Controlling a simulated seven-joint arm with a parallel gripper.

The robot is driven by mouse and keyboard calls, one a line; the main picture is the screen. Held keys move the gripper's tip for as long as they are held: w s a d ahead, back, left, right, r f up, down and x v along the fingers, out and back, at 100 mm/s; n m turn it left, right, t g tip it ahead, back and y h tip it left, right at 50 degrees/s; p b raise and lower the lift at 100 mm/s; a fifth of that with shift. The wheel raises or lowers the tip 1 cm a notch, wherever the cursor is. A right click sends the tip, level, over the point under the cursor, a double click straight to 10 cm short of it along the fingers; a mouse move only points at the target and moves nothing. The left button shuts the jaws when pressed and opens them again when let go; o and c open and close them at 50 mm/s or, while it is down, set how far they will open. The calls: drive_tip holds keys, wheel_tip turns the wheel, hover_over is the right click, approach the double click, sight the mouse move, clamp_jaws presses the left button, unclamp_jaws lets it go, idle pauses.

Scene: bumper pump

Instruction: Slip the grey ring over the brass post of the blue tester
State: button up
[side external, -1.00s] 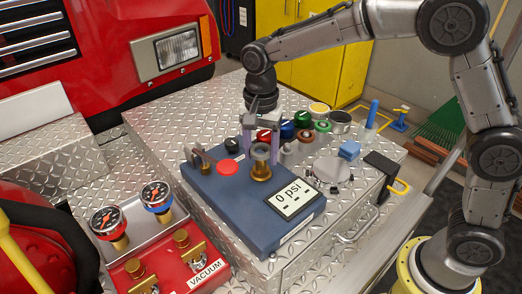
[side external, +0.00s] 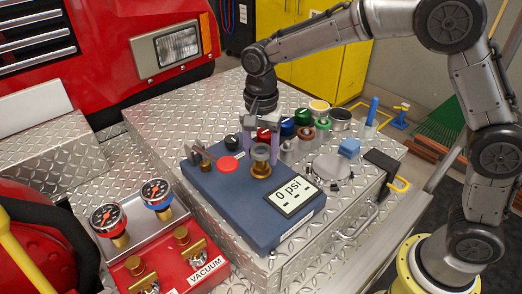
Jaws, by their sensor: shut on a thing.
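The blue tester (side external: 245,205) lies on the tread-plate box top, with a display reading 0 psi and a red button. Its brass post (side external: 261,171) stands up near the tester's far right side. The ring is level and lined up with the post in this view. It sits right at the post's upper end; whether it is around the post or just above it I cannot tell.
Several coloured caps (side external: 303,118) stand close behind my gripper. A red gauge panel (side external: 160,255) is at the front left. A black-and-yellow tool (side external: 385,165) is at the right edge.

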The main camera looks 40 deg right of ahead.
sight(263, 166)
drive_tip(key=shift+f, duration=1.15)
drive_tip(key=shift+f, duration=0.25)
drive_tip(key=shift+f, duration=0.5)
idle(0.8)
drive_tip(key=o, duration=1.1)
drive_tip(key=shift+s+d+f, duration=0.1)
drive_tip(key=shift+s, duration=0.05)
drive_tip(key=shift+r, duration=4.35)
